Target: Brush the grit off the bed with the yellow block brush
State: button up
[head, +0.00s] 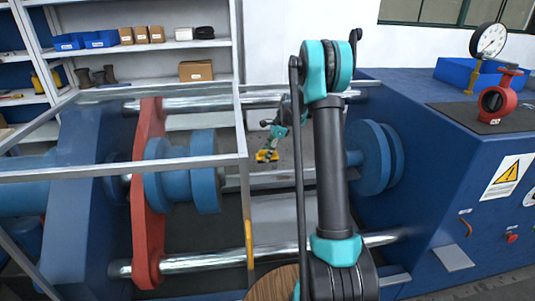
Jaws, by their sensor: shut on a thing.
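The yellow block brush (268,156) shows small near the middle of the head view, just left of my arm's dark upright link. My gripper (270,147) is shut on it from above. The brush is over the area between the machine's two blue flanges, beyond the metal guard frame. A pale grey bed surface (278,214) shows lower down, between the rods. I cannot tell whether the brush touches anything below it. No grit can be made out at this size, and my arm hides part of the bed.
Steel tie rods (195,262) run across the machine at front and back. A red plate (148,195) and blue flange (190,175) stand left; another flange (372,158) stands right. The guard frame (243,150) is close to my arm. A red valve (494,102) and gauge (489,40) top the blue cabinet.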

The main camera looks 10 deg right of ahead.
jog(key=shift+f, duration=4.6)
jog(key=shift+f, duration=0.75)
jog(key=shift+d, duration=7.5)
jog(key=shift+a, duration=7.5)
